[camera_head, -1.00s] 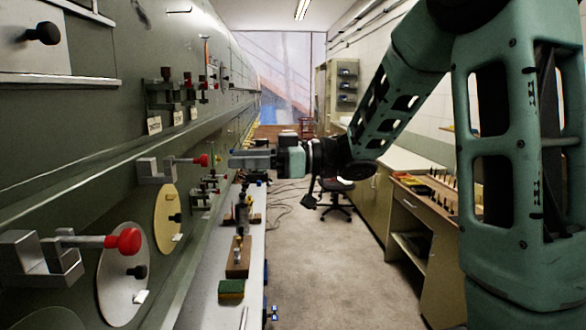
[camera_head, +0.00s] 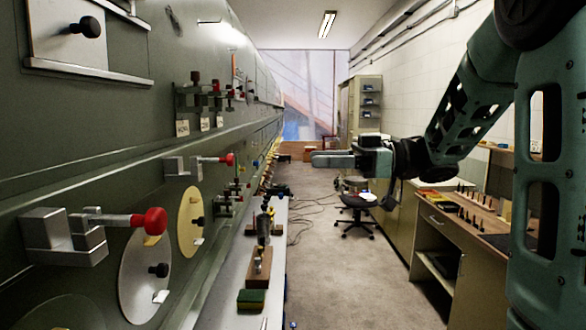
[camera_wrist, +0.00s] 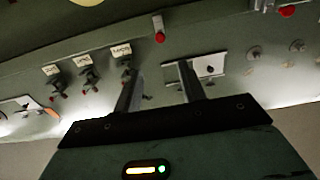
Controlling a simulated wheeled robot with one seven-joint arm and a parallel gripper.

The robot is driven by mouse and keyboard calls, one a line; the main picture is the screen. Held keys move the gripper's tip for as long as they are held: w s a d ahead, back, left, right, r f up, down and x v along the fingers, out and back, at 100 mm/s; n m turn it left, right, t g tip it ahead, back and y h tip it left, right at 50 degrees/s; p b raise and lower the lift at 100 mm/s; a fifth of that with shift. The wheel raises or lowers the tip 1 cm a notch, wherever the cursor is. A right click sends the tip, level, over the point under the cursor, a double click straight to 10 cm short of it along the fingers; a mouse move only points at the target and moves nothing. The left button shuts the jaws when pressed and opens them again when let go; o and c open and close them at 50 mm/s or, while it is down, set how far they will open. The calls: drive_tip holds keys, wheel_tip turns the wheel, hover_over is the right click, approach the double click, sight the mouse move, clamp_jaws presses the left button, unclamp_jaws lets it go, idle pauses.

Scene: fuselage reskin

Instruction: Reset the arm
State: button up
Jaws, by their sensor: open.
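My gripper (camera_head: 318,159) is held out level over the aisle in the head view, pointing left toward the green fuselage wall (camera_head: 110,125) and apart from it. In the wrist view my gripper (camera_wrist: 160,95) shows two fingers spread apart with nothing between them. Beyond the fingers is the fuselage skin with several clamps and a small metal plate (camera_wrist: 208,68). My arm (camera_head: 465,115) reaches in from the right of the head view, bent at the elbow.
Red-tipped clamps (camera_head: 150,221) stick out from the fuselage on the left. A narrow bench (camera_head: 235,285) below holds a wooden block (camera_head: 258,268) and a green-yellow sponge (camera_head: 251,299). A workbench (camera_head: 470,225) stands right, an office chair (camera_head: 357,203) behind.

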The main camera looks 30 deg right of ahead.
drive_tip(key=w+a+f+m+t+h+b, duration=0.25)
drive_tip(key=w+a+f+t+h, duration=0.2)
drive_tip(key=w+a, duration=0.4)
drive_tip(key=a+f+m+g+h+b, duration=0.25)
drive_tip(key=a+f+h, duration=0.35)
drive_tip(key=f, duration=0.5)
drive_tip(key=s+a+f+g+h, duration=0.2)
drive_tip(key=s+a+f+g, duration=0.45)
drive_tip(key=s+f, duration=0.6)
drive_tip(key=s+a+f+g+h+b, duration=0.1)
drive_tip(key=s+f+g, duration=0.1)
drive_tip(key=s, duration=0.6)
drive_tip(key=s+a+f+n+g+h+b, duration=0.1)
drive_tip(key=s+g, duration=0.2)
drive_tip(key=s, duration=0.5)
drive_tip(key=shift+f+n, duration=0.3)
drive_tip(key=shift+f, duration=0.05)
drive_tip(key=shift+g, duration=0.25)
